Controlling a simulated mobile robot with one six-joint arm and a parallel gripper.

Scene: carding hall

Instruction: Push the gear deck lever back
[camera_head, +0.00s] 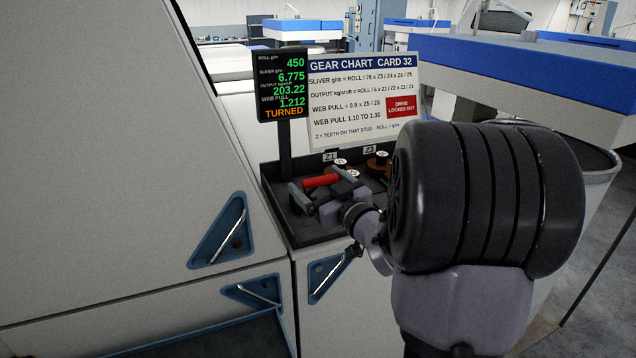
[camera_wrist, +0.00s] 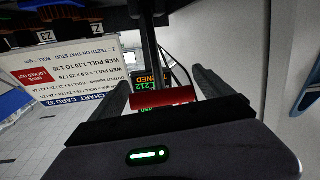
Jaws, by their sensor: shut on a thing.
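The gear deck lever's red grip (camera_head: 320,181) lies across the front of the dark gear deck (camera_head: 318,240). My gripper (camera_head: 322,188) reaches in from the right, with its fingers around the red grip. In the wrist view the red grip (camera_wrist: 162,97) sits between the two dark fingers (camera_wrist: 163,92), and the scene is upside down. My gripper is shut on the lever. The lower part of the lever is hidden by the gripper in the head view. Several gears (camera_head: 341,162) with white hubs sit behind the lever, near the Z1 and Z3 labels.
A display (camera_head: 281,85) on a post behind the deck reads TURNED in orange. A gear chart (camera_head: 365,95) beside it has a red "drive locked out" panel. A large pale machine panel (camera_head: 110,160) stands to the left. A pale bin (camera_head: 590,190) is at the right.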

